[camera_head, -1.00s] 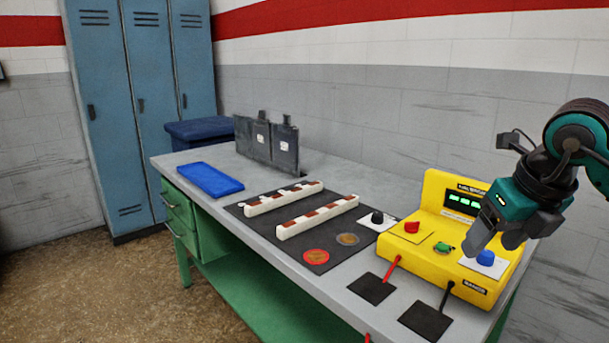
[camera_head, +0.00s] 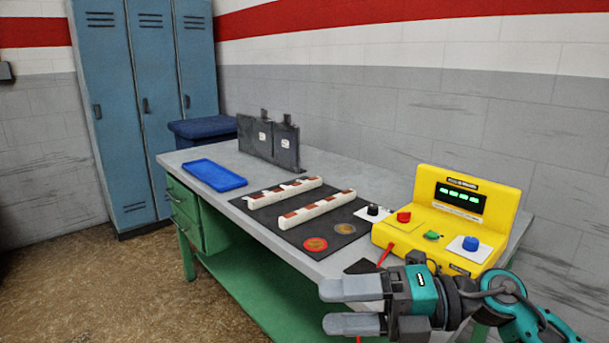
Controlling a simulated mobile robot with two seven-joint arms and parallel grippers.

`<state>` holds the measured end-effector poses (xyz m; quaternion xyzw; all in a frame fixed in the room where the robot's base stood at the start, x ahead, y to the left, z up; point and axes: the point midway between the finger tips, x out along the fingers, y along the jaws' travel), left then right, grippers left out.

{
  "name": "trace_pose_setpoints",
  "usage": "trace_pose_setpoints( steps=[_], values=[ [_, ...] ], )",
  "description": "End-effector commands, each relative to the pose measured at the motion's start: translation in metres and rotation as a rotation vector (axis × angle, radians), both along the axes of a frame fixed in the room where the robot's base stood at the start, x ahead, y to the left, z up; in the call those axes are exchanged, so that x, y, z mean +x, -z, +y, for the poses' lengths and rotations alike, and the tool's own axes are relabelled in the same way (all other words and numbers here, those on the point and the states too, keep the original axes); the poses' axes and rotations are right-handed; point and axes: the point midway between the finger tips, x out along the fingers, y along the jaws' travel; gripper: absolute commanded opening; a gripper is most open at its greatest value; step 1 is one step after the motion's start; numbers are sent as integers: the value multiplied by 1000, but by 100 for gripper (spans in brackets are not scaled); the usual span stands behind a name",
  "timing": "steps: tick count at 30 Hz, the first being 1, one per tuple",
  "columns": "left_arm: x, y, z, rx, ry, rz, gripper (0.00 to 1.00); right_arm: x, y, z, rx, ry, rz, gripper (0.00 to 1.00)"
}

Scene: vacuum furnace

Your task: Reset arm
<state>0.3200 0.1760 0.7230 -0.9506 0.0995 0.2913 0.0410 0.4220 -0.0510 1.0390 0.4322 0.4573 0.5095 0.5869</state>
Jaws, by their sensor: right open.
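My right arm comes in from the lower right. Its gripper (camera_head: 355,306) is open and empty, with its two grey fingers pointing left, in front of the table's near edge. The yellow control box (camera_head: 462,205) stands behind it on the table, with a green-lit display and a red (camera_head: 403,217), a green (camera_head: 432,236) and a blue knob (camera_head: 470,243). The gripper and arm hide part of the table's near right corner and the dark pads there. My left gripper is out of view.
The grey table (camera_head: 290,263) holds a dark mat (camera_head: 270,217) with two white-and-brown strips (camera_head: 317,209) and two round discs, a blue tray (camera_head: 215,175) and upright dark plates (camera_head: 268,142). Blue lockers (camera_head: 145,110) stand at the back left. The floor (camera_head: 110,285) at left is clear.

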Motion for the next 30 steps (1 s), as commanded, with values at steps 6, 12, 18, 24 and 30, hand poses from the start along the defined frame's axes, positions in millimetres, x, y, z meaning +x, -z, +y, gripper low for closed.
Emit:
trace_pose_setpoints(
  steps=[6,12,18,24,30],
  values=[
    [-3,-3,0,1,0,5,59,16,7,-10,527,306,378,68],
    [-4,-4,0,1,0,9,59,30,84,-61,838,729,808,68],
    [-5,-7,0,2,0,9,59,-16,209,-109,958,1187,1282,68],
    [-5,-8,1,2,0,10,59,-82,286,-124,944,1456,1599,68],
    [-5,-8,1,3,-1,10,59,-107,308,-127,927,1535,1703,68]
  ],
)
